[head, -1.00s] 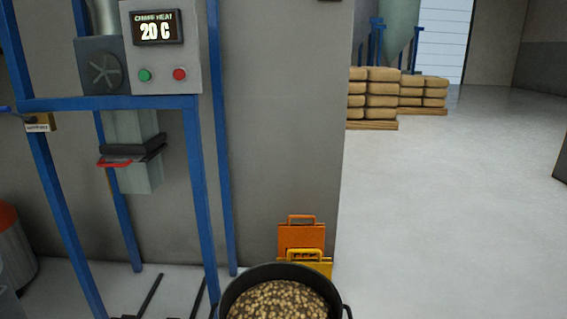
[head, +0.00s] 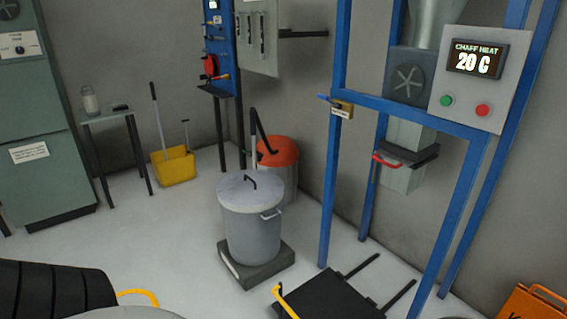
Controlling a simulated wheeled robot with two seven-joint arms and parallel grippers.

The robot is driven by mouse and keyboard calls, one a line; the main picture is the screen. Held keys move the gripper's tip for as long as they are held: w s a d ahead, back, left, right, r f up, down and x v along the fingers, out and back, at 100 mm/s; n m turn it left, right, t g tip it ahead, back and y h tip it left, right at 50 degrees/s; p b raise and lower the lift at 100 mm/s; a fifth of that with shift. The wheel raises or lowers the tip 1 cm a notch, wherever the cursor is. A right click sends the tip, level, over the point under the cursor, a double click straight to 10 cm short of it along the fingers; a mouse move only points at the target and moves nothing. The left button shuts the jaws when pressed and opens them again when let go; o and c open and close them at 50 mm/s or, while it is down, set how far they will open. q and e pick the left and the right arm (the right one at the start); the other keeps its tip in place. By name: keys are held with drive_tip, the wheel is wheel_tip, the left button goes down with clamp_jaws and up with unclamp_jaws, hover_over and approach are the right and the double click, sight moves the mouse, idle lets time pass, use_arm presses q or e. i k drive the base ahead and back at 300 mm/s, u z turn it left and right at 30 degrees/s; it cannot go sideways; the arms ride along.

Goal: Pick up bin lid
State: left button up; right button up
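A grey bin (head: 252,232) stands upright on a dark square base (head: 238,268) in the middle of the head view. Its round grey bin lid (head: 238,193) sits on top, with a dark curved handle (head: 250,181) at its middle. The bin has a pale side handle on its right. Neither of my grippers is in view, and nothing is seen touching the lid.
An orange-topped bin (head: 280,155) stands close behind. A blue frame (head: 332,190) with a control box (head: 468,80) and a black floor platform (head: 330,300) are to the right. A black ribbed shape (head: 50,290) fills the lower left corner. Floor is open left of the bin.

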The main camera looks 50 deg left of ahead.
sight(247, 188)
drive_tip(key=u, duration=2.1)
drive_tip(key=k, duration=0.25)
drive_tip(key=u, duration=1.05)
drive_tip(key=k, duration=1.1)
drive_tip(key=u, duration=0.6)
drive_tip(key=i, duration=1.95)
drive_tip(key=z, duration=0.4)
drive_tip(key=i, duration=2.3)
drive_tip(key=z, duration=0.75)
drive_tip(key=i, duration=2.15)
drive_tip(key=z, duration=2.1)
drive_tip(key=i, duration=1.05)
drive_tip(key=z, duration=1)
